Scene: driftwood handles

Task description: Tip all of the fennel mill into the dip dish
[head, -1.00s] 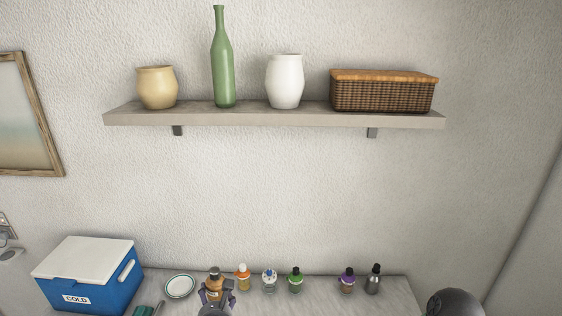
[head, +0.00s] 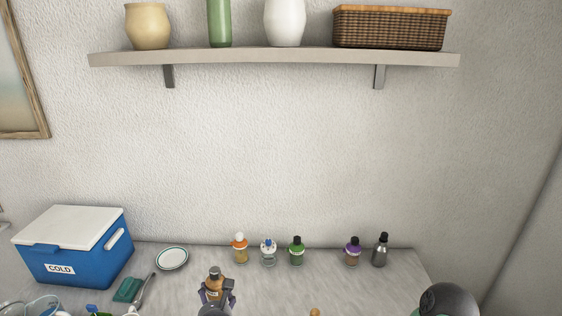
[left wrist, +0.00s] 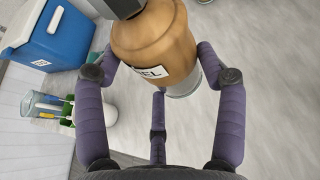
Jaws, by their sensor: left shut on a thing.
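The fennel mill (head: 213,287) is brown with a dark top, and a white label ending in "EL" shows on it in the left wrist view (left wrist: 160,45). My left gripper (head: 216,296) is shut around its body, with purple fingers on both sides in the left wrist view (left wrist: 157,62). The mill looks about upright in the head view; its height above the counter is hard to tell. The dip dish, seemingly the small white dish with a green rim (head: 172,259), lies on the counter, behind and left of the mill.
A blue cooler (head: 75,250) and a green brush (head: 130,290) are at left.

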